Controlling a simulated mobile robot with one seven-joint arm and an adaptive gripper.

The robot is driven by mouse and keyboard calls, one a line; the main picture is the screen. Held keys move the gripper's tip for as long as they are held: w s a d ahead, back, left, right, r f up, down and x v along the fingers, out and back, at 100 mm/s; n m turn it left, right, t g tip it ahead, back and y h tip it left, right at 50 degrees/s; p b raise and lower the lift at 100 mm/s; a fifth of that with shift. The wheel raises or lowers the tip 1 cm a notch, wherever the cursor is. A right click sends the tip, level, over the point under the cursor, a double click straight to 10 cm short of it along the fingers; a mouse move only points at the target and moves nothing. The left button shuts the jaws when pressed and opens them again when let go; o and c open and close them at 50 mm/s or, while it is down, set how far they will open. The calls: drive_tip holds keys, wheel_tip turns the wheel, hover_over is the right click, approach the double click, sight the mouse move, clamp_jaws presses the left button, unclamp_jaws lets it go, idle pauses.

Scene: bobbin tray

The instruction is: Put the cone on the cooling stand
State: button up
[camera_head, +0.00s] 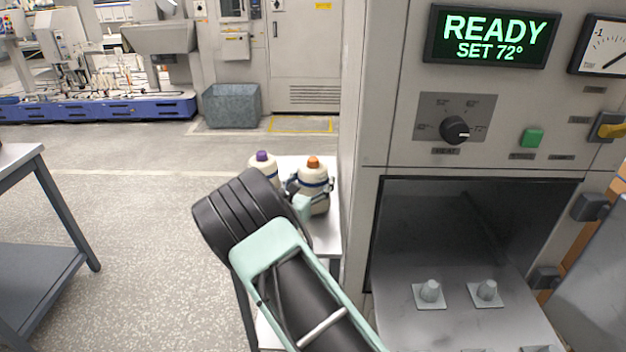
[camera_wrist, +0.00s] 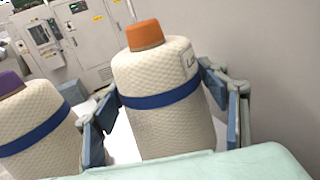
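A cream yarn cone with an orange tip and a blue band (camera_head: 314,178) stands upright on a small table beside the oven; it fills the middle of the wrist view (camera_wrist: 165,100). My gripper (camera_head: 306,192) is around this cone, one finger on each side. In the wrist view the gripper (camera_wrist: 165,118) looks open, with narrow gaps between the fingers and the lower cone. A second cone with a purple tip (camera_head: 262,165) stands just left; it shows at the left of the wrist view (camera_wrist: 38,130). I cannot make out the cooling stand for certain.
The oven chamber at right holds grey pegs on square plates (camera_head: 431,291) (camera_head: 487,291). Its panel reads READY, SET 72°. The oven's side wall (camera_head: 354,130) rises close right of the cones. A grey table (camera_head: 35,250) stands at far left, with open floor between.

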drive_tip(key=shift+o, duration=1.3)
drive_tip(key=shift+r, duration=0.15)
drive_tip(key=shift+s+a, duration=0.1)
drive_tip(key=shift+s, duration=0.1)
drive_tip(key=v, duration=1.1)
drive_tip(key=shift+s, duration=0.3)
